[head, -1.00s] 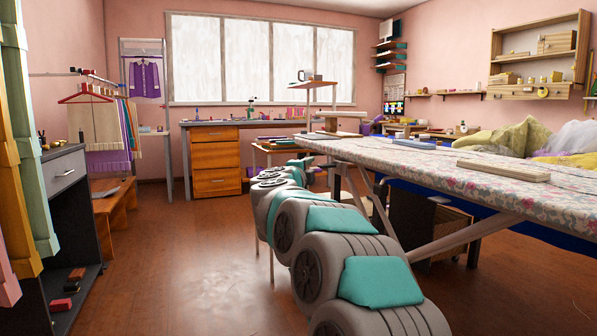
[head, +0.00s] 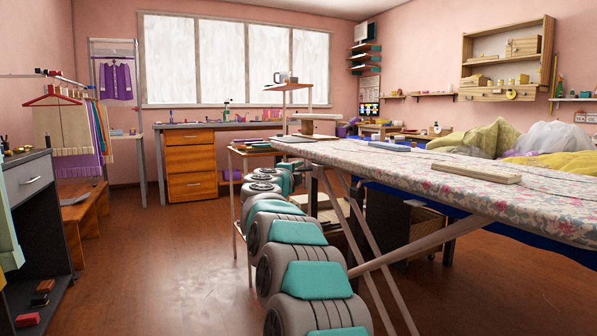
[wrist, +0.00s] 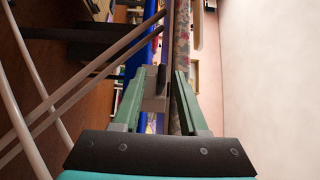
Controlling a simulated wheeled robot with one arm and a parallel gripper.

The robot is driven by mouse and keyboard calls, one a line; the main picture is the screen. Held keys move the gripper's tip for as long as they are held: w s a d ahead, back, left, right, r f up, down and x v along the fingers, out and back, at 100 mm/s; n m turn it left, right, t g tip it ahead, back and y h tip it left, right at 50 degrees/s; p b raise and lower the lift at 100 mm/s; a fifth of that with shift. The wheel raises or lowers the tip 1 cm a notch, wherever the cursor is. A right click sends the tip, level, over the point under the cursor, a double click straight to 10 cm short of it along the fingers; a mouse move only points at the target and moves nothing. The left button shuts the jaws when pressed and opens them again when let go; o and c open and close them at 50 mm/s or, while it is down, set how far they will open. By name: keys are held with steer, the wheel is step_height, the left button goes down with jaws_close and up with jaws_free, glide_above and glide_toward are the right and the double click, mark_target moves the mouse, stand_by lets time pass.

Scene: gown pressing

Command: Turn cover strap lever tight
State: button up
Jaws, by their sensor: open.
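The ironing board cover (head: 400,165), pale with a pink floral print, lies over the long board at right in the head view. It also shows as a narrow upright strip in the wrist view (wrist: 183,50). My gripper (wrist: 160,76) is open, its two green fingers pointing along the board's edge. A small grey block (wrist: 154,103) shows between the fingers; I cannot tell whether it is the strap lever or whether a finger touches it. In the head view my arm reaches toward the board's far end, and my gripper cannot be made out there.
Pale board legs (head: 425,245) cross beneath the board close to my arm. A small side table (head: 262,150) stands by the board's far end. A pale wooden block (head: 475,172) lies on the cover. A dark cabinet (head: 35,225) stands at left; the floor between is open.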

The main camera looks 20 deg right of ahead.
steer(key=shift+c, duration=0.3)
jaws_close()
stand_by(0.4)
